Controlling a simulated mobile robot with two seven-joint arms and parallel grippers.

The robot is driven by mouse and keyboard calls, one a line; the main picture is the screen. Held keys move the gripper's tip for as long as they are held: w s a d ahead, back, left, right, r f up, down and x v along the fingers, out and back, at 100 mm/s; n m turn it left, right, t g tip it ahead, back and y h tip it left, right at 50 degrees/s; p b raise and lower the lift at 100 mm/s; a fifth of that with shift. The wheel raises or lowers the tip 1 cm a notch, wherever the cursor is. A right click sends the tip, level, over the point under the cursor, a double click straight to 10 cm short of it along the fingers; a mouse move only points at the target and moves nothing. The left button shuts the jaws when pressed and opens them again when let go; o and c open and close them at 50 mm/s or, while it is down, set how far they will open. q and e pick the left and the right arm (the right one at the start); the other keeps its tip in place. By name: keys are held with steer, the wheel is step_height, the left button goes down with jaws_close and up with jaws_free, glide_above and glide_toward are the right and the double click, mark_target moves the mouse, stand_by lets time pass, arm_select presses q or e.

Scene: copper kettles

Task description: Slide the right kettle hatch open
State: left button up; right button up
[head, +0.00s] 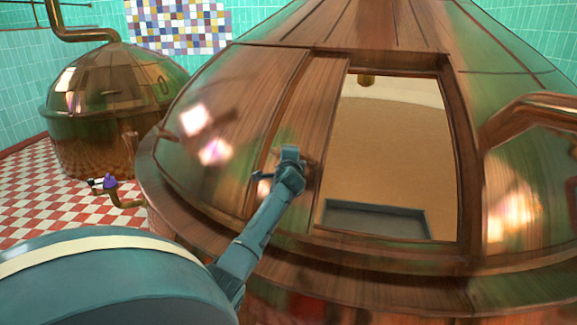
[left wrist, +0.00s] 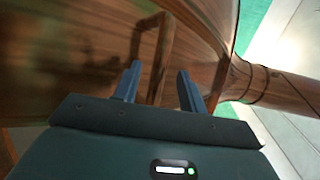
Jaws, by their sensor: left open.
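The large copper kettle (head: 215,110) fills the right of the head view. Its wooden-brown hatch panel (head: 322,100) stands to the left of a wide rectangular opening (head: 390,145), so the hatch is open. My left gripper (head: 281,168) is at the lower part of the panel, by the handle. In the left wrist view, its two fingers (left wrist: 158,80) are apart, with the looped copper handle (left wrist: 162,50) between and just beyond them. Contact with the handle cannot be told. My right gripper is not in view.
Inside the opening are a tan surface and a grey ledge (head: 375,220). A copper pipe (head: 530,108) curves at the right. A smaller kettle (head: 105,110) stands at back left on a red and white checked floor (head: 55,205). A purple-topped tap (head: 110,183) juts out at left.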

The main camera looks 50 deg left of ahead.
arm_select(q)
steer(key=f+v, duration=0.1)
steer(key=v, duration=0.7)
steer(key=shift+s+r, duration=0.15)
steer(key=shift+r, duration=0.3)
steer(key=shift+d, duration=0.2)
steer(key=s+d+f+t+h, duration=0.1)
steer(key=s+d+f+h, duration=0.3)
steer(key=d+f, duration=0.75)
steer(key=s+d+f+h, duration=0.2)
steer(key=d+f+h, duration=0.3)
steer(key=d+f, duration=0.65)
steer(key=s+d+f+n+h, duration=0.2)
steer(key=s+d+n+h, duration=0.1)
steer(key=s+d, duration=0.5)
steer(key=s+d+f+n+g+h, duration=0.1)
steer(key=s+d+h, duration=0.3)
steer(key=s+d, duration=0.4)
steer(key=d+f+n, duration=0.1)
steer(key=d, duration=0.5)
steer(key=shift+s+f+n, duration=0.3)
steer(key=shift+s+n, duration=0.05)
steer(key=shift+n, duration=0.05)
steer(key=shift+c, duration=0.4)
steer(key=shift+a, duration=0.15)
